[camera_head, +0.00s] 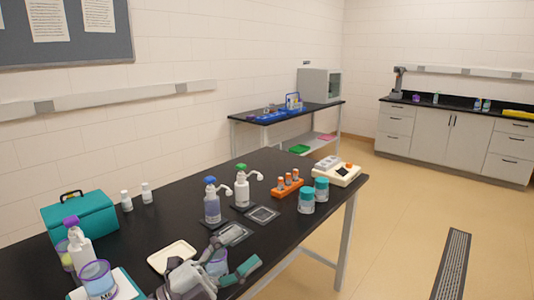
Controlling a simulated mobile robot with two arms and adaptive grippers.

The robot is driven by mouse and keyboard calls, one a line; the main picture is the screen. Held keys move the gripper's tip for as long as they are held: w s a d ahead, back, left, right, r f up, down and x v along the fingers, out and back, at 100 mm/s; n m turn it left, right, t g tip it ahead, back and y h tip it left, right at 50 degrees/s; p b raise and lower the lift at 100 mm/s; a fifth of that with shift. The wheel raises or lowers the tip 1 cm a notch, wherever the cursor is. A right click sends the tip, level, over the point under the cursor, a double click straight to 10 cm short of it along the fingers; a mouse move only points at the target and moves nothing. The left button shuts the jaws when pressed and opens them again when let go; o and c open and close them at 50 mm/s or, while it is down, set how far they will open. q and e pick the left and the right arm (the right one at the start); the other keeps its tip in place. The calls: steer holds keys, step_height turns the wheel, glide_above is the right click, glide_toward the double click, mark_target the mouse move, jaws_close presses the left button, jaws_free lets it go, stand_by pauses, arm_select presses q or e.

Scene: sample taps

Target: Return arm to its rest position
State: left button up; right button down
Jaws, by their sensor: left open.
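My left gripper (240,252) is at the bottom centre, over the front part of the black table (150,226). Its grey and teal fingers are spread open. A clear beaker (217,264) shows beside or between the fingers and is partly hidden by them; I cannot tell whether they touch it. Behind the gripper stand a blue-capped dispenser bottle (211,205) and a green-capped one (242,190), both upright with white spouts. Dark square pads (263,214) lie in front of them. My right gripper is not in view.
A white tray (172,254) lies left of the gripper. A teal case (80,217), a purple-capped bottle (79,247) and a purple-rimmed beaker (98,280) stand at left. An orange vial rack (287,188), teal-lidded jars (307,203) and a cream device (337,174) stand at right. Floor right is open.

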arm_select(q)
steer(key=w+a+f+n+t+y, duration=0.2)
steer(key=a+f+n+t+y, duration=0.85)
steer(key=n+y, duration=0.7)
steer(key=s+a+f+n+g+y, duration=0.2)
steer(key=s+a+f+n+g, duration=0.35)
steer(key=f+g, duration=0.3)
steer(key=s+f+n+g, duration=0.1)
steer(key=s+f+g, duration=0.4)
steer(key=s+f, duration=0.45)
steer(key=s+f+n+g, duration=0.1)
steer(key=s+f+g, duration=0.45)
steer(key=s, duration=0.65)
step_height(320, 180, down, 27)
steer(key=s+g, duration=0.1)
steer(key=s, duration=0.1)
steer(key=s+a+f+g, duration=0.1)
steer(key=s+a+f, duration=0.1)
steer(key=s+f, duration=1.2)
steer(key=shift+s+a+m, duration=0.3)
steer(key=shift+s+a, duration=0.05)
steer(key=shift+s, duration=0.35)
